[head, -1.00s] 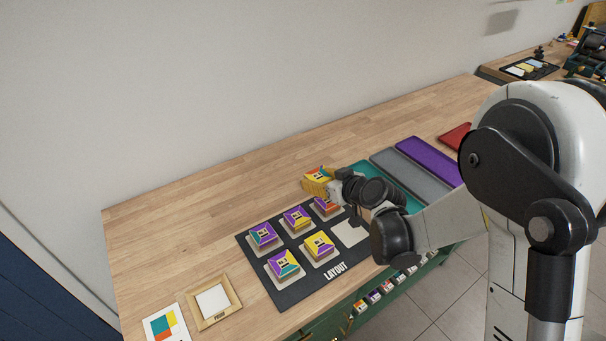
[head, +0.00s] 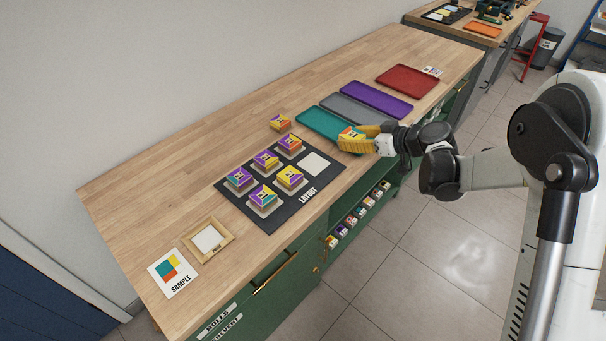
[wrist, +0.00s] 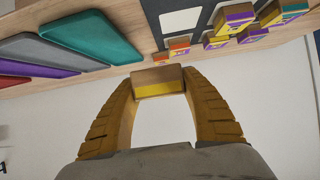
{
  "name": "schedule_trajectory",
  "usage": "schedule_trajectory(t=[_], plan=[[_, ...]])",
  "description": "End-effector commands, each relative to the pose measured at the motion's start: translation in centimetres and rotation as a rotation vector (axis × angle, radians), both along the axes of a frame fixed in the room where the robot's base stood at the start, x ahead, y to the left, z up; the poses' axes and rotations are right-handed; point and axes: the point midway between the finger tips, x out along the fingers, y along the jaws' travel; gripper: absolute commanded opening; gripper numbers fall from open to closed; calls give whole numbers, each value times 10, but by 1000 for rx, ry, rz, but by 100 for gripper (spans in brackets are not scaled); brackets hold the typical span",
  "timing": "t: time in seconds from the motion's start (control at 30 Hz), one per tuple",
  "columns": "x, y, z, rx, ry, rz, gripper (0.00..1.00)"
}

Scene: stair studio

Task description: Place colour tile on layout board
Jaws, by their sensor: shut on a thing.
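My gripper (head: 352,140) is shut on a colour tile (head: 350,131) with a multicoloured top. It is right of the layout board, near the teal tray's front end. In the wrist view the held tile (wrist: 158,82) sits between both fingertips, its wooden and yellow side showing. The dark layout board (head: 284,214) carries several tiles on white squares, in two rows. One white square (head: 314,163), at the right end of the front row, is bare; it also shows in the wrist view (wrist: 180,20). Another tile (head: 279,122) stands behind the board on the bench.
Teal (head: 316,121), grey (head: 350,108), purple (head: 376,98) and red (head: 408,80) trays lie right of the board. A wooden frame (head: 228,240) and a sample card (head: 173,272) lie left. Small tiles line the bench's front below the top. The bench's back strip is mostly clear.

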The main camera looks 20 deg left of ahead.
Motion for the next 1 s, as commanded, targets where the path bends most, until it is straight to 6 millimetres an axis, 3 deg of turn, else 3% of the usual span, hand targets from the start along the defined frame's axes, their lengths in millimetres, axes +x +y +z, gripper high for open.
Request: schedule_trajectory(t=[0.2, 0.4, 0.63, 0.87, 1.0], plan=[[-10, 55, -37, 0, 0, 6, 20], [-15, 93, -59, 0, 0, 2, 20], [-16, 105, -70, 0, 0, 0, 20], [-16, 104, -104, 0, 1, 0, 20], [-16, 104, -104, 0, 1, 0, 20]])
